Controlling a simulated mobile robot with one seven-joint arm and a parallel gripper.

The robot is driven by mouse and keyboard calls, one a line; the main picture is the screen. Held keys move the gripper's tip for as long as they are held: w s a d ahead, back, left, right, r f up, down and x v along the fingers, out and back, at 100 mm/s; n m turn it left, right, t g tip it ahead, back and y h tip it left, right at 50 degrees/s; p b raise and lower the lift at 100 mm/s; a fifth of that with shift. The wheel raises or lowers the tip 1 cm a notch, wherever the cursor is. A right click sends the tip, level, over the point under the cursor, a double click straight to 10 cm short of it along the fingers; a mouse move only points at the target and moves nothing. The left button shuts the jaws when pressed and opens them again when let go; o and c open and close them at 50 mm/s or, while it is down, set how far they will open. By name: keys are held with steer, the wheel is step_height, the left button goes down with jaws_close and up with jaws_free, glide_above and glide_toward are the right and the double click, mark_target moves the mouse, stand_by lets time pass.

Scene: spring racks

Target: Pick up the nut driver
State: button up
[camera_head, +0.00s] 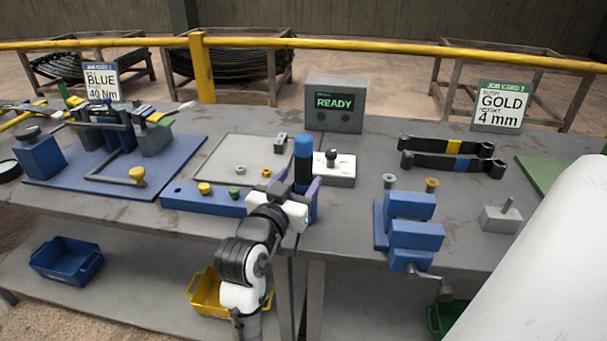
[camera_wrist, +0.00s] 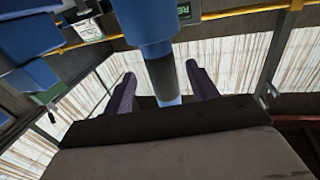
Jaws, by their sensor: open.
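The nut driver (camera_head: 303,150) stands upright near the front edge of the bench, with a blue top and a dark shaft section below it. I take this blue and dark tool to be the nut driver. My gripper (camera_head: 298,194) is at its front, with purple fingers on either side of it. In the wrist view the blue and dark tool (camera_wrist: 146,30) comes down between my two open fingers (camera_wrist: 158,84). I cannot tell whether either finger touches it. The tool's lower part is partly hidden by my gripper.
A blue rail (camera_head: 215,199) with coloured knobs lies left of my gripper. A white block (camera_head: 340,168) with a black knob stands close behind right. A blue vise (camera_head: 408,228) is to the right. The READY box (camera_head: 335,104) stands behind. Torque wrenches (camera_head: 450,163) lie at right.

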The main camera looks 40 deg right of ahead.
mark_target(300, 176)
steer(key=x, duration=0.4)
steer(key=shift+p, duration=0.4)
steer(key=c, duration=1.1)
steer(key=shift+r, duration=0.1)
steer(key=shift+c, duration=0.7)
